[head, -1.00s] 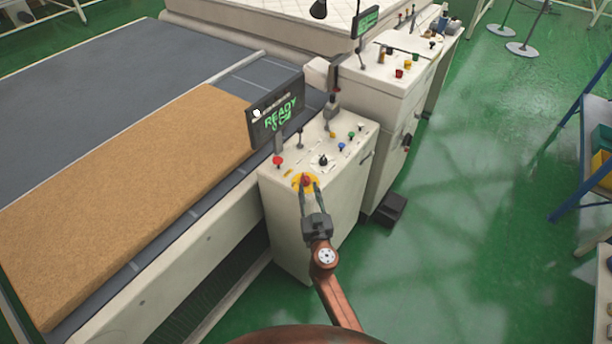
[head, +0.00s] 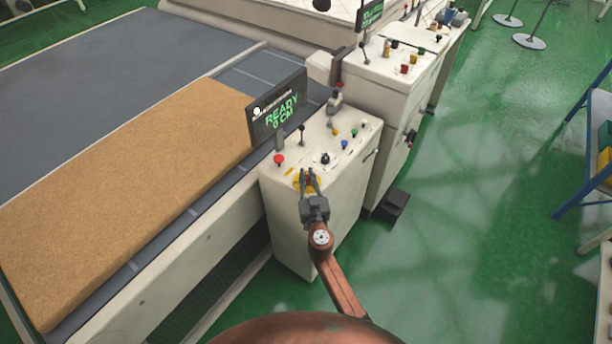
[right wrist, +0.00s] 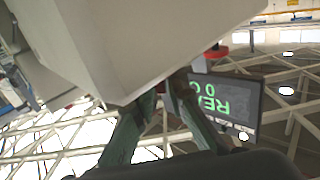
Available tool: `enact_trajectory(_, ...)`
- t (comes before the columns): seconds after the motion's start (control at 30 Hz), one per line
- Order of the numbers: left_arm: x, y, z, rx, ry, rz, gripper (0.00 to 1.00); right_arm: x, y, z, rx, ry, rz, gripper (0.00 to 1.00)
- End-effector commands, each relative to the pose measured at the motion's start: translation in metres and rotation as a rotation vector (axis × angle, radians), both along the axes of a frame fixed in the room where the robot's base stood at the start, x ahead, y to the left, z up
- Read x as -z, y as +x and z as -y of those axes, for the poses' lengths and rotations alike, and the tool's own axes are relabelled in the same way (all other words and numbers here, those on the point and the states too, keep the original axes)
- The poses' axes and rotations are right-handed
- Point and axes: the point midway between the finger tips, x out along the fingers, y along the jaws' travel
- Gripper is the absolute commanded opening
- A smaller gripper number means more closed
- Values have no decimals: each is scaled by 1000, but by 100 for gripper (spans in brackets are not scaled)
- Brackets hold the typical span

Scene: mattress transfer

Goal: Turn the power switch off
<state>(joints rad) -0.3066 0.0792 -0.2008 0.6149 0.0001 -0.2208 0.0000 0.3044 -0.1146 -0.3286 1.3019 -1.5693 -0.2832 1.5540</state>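The power switch is a red rotary knob on a round yellow plate (head: 296,184), at the near edge of the white control console (head: 300,235). My right gripper (head: 307,174) is over the plate, its fingers drawn close together around the knob, which they mostly cover. In the right wrist view the two fingers (right wrist: 160,92) converge beside the pale console body (right wrist: 130,40); the knob cannot be made out there. The console's display (head: 277,107) reads READY in green and also shows in the right wrist view (right wrist: 230,100). My left gripper is not in view.
A red button (head: 279,159), a black knob (head: 325,158) and small blue and green buttons sit close by on the console. A tan mattress (head: 130,185) lies on the conveyor at left. A second console (head: 390,90) stands behind.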

Motion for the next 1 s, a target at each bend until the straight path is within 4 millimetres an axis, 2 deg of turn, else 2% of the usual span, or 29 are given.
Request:
enact_trajectory(0.17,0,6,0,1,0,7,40,0,0,-1,-2,0,0,0)
enact_trajectory(0.67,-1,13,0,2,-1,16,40,0,0,-3,-21,0,0,0)
enact_trajectory(1.0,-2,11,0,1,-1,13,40,-1,0,-3,-129,2,1,0)
